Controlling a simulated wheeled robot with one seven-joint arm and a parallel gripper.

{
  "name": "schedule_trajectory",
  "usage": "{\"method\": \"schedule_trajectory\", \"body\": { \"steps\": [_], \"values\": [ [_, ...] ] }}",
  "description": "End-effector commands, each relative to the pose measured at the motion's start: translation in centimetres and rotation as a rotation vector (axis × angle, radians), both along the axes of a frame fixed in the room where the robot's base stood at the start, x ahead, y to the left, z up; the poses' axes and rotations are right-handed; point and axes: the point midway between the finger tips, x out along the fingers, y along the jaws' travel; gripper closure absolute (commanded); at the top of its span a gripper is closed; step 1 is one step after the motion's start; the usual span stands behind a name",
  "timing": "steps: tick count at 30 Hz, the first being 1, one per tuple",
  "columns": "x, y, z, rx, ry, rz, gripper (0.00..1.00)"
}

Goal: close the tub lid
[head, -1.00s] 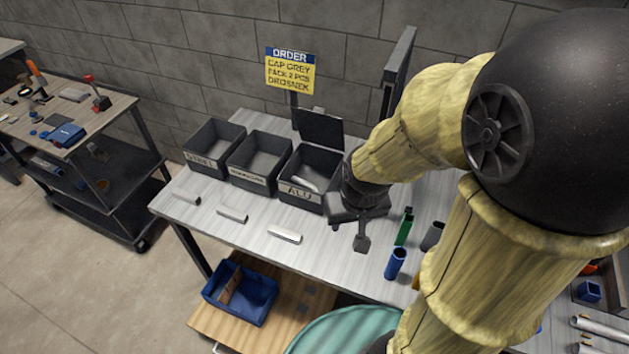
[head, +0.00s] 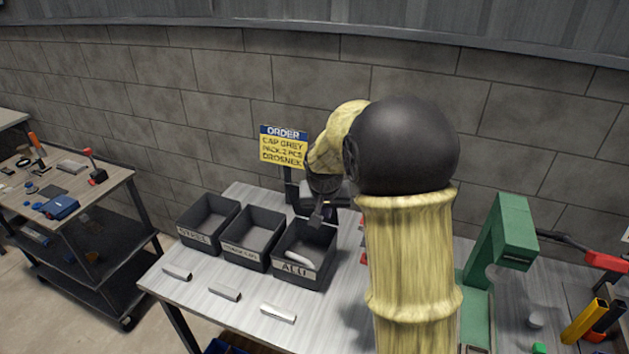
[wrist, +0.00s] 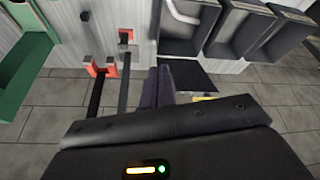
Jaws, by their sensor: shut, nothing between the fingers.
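The dark tub marked ALU (head: 303,272) stands at the right end of a row of tubs, with a pale part inside. Its black lid (head: 338,200) stands open at the tub's back edge, partly hidden by my arm. In the wrist view the lid (wrist: 192,76) hangs off the edge of the tub (wrist: 190,45). My gripper (head: 317,220) is shut and empty, pointing down at the back of the tub near the lid. In the wrist view its fingers (wrist: 164,80) overlap the lid's left side; I cannot tell whether they touch it.
Two more open tubs (head: 250,238) stand to the left. Several pale profiles (head: 278,313) lie along the front of the bench. An order sign (head: 284,146) stands behind. A green press (head: 502,235) is at the right. Red-tipped tools (wrist: 100,68) show near my fingers in the wrist view.

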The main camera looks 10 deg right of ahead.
Motion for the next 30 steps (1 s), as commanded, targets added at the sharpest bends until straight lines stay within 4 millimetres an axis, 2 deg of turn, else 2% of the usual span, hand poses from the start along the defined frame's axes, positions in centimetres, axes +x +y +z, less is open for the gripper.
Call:
{"method": "schedule_trajectory", "body": {
  "steps": [1, 6, 15, 18, 21, 30],
  "values": [
    [2.2, -0.1, 0.1, -0.007, -0.017, -0.022, 1.00],
    [8.5, -0.5, 0.8, -0.034, -0.082, -0.111, 1.00],
    [18.0, -0.8, 1.6, -0.078, -0.222, -0.270, 1.00],
    [19.8, -0.8, 1.8, -0.086, -0.259, -0.307, 1.00],
    [20.6, -0.7, 2.0, -0.088, -0.278, -0.326, 1.00],
    [20.7, -0.8, 2.0, -0.088, -0.281, -0.328, 1.00]
  ]
}}
